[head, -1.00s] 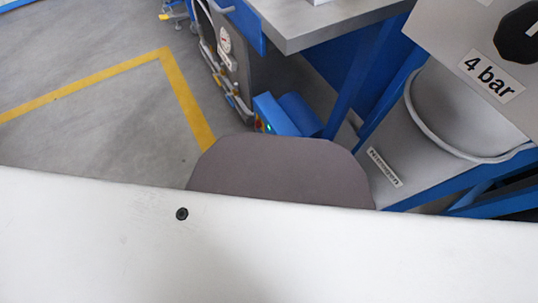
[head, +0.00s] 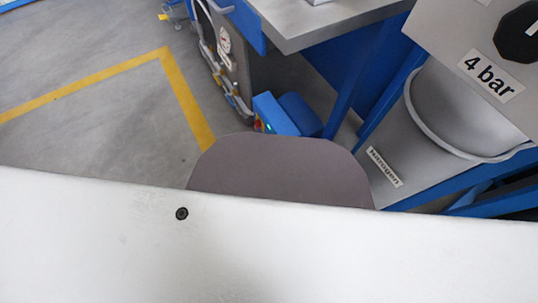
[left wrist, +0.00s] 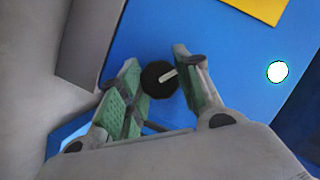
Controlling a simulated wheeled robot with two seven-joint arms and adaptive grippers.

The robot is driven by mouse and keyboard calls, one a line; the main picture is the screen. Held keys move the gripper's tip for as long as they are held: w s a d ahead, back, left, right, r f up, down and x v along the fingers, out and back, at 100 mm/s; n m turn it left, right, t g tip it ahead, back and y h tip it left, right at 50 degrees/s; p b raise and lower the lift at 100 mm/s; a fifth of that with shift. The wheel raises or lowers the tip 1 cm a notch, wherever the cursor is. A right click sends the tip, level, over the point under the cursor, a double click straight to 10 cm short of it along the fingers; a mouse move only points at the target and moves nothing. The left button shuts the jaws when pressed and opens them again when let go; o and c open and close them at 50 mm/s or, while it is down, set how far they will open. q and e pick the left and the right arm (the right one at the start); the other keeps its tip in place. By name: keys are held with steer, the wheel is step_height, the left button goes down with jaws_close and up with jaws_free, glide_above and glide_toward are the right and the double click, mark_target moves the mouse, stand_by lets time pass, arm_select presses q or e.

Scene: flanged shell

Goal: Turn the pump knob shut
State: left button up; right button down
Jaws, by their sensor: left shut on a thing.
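A black round knob (left wrist: 156,84) with a pale pointer line sits on a blue surface in the left wrist view. The line points up and to the right. My left gripper (left wrist: 157,58) has its green-padded fingers on either side of this knob and is shut on it. A round white light with a green rim (left wrist: 278,72) is on the same blue face. In the head view, a blue unit (head: 285,114) with a small green light stands low near the middle. Neither gripper shows in the head view.
A grey panel with a "4 bar" label (head: 491,76) and another black knob (head: 518,33) is at the upper right. A grey bin (head: 455,115) stands below it. A grey-topped table (head: 325,25) is at the top. Floor with a yellow line (head: 183,95) is open at left.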

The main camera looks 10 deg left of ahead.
arm_select(q)
steer(key=o, duration=1)
steer(key=shift+o, duration=0.2)
steer(key=shift+s+a, duration=0.1)
steer(key=shift+s+a, duration=0.1)
steer(key=shift+s, duration=0.05)
steer(key=v, duration=1.1)
steer(key=shift+s, duration=0.2)
stand_by(0.3)
steer(key=shift+a+r, duration=0.1)
